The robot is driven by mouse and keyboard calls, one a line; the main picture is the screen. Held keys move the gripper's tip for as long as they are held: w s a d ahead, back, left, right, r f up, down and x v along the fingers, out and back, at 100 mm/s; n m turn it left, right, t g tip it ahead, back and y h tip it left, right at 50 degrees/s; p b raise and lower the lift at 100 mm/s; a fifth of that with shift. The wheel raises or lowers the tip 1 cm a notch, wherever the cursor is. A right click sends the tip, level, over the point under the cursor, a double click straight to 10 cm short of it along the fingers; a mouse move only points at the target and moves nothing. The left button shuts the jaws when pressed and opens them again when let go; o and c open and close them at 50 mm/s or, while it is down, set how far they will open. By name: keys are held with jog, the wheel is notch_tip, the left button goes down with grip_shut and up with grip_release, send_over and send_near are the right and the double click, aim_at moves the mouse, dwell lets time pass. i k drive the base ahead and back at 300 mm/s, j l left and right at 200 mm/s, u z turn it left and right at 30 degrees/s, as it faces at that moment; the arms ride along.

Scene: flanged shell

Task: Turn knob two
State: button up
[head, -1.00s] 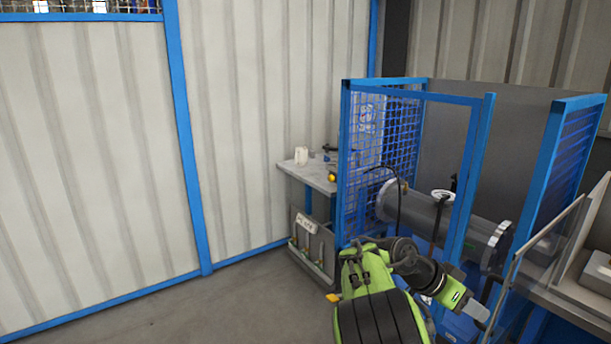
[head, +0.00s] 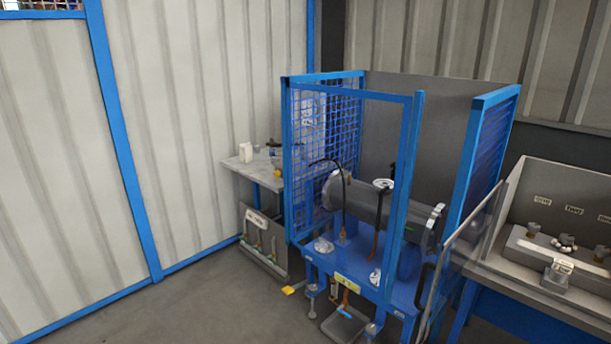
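A grey control box (head: 545,250) stands on the bench at the right edge. A row of small knobs sits on its top: a left knob (head: 534,228), a middle knob (head: 566,241) with a pale base, and a right knob (head: 601,254). Small labels are on the panel behind them. The middle label (head: 573,210) seems to read "Two", but the print is too small to be sure. Which way the knobs point cannot be told. My gripper and arm are not in view now.
A blue frame with mesh panels (head: 300,130) encloses a grey flanged shell (head: 375,205) on a blue stand. A clear panel (head: 468,250) stands between this frame and the control box. A small table (head: 255,172) is behind left. The floor (head: 200,310) at left is clear.

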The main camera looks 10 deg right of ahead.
aim_at(566, 239)
jog(key=i+j+z, duration=0.1)
jog(key=z, duration=0.35)
jog(key=i+j+z, duration=0.15)
jog(key=z, duration=0.35)
jog(key=i+j+z, duration=0.2)
jog(key=z, duration=0.25)
jog(key=i+j+z, duration=0.1)
jog(key=j+z, duration=0.2)
jog(key=z, duration=0.15)
jog(key=i+l, duration=0.25)
jog(key=l, duration=0.15)
jog(key=i+l+u, duration=0.15)
jog(key=i+l, duration=0.4)
jog(key=l, duration=0.2)
jog(key=i+l+u, duration=0.1)
jog(key=i, duration=0.35)
jog(key=i+l+u, duration=0.1)
jog(key=i+l, duration=0.15)
jog(key=i, duration=0.15)
